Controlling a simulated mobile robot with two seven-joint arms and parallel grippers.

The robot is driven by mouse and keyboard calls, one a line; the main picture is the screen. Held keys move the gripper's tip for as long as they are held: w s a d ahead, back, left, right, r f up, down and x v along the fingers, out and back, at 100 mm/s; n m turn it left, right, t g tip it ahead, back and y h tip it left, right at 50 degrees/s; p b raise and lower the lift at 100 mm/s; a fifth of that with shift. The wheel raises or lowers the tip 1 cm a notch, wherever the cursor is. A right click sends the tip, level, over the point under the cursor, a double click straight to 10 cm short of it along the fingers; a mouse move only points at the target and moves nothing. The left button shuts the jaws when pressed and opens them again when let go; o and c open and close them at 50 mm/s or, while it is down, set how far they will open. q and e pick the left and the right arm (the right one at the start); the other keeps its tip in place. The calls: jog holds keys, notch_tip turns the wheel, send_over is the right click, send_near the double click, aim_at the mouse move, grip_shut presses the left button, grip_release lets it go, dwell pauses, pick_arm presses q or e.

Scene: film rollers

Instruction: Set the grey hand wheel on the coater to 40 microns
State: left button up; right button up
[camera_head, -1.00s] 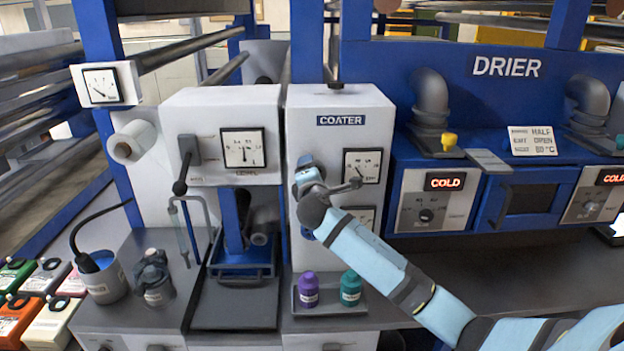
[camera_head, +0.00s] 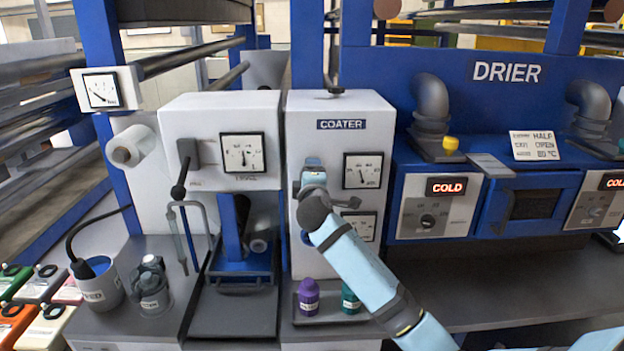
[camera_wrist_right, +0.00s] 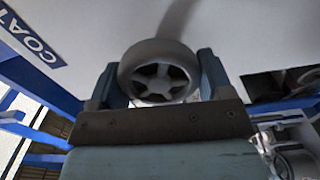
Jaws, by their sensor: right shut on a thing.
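The coater (camera_head: 310,120) is a white cabinet with its name on a dark plate. The grey hand wheel (camera_wrist_right: 158,72), a spoked round wheel on the coater front, shows in the right wrist view between the two fingers of my right gripper (camera_wrist_right: 157,78). The gripper is shut on it. In the head view, my right gripper (camera_head: 312,170) is at the coater front and hides the wheel. An upper dial (camera_head: 363,170) and a lower dial (camera_head: 358,224) are right of it; their figures are too small to read. My left gripper is not in view.
A tray with a purple bottle (camera_head: 308,297) and a teal bottle (camera_head: 350,299) stands below the coater; my right arm passes in front of the teal one. The drier (camera_head: 505,72) is on the right. A machine with a lever (camera_head: 180,180) stands on the left.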

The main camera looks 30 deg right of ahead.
jog(key=o, duration=0.9)
jog(key=shift+o, duration=0.2)
jog(key=shift+s, duration=0.1)
jog(key=b+v, duration=0.1)
jog(key=v, duration=1.2)
jog(key=shift+s+b, duration=0.35)
jog(key=shift+b, duration=0.05)
jog(key=shift+a, duration=0.2)
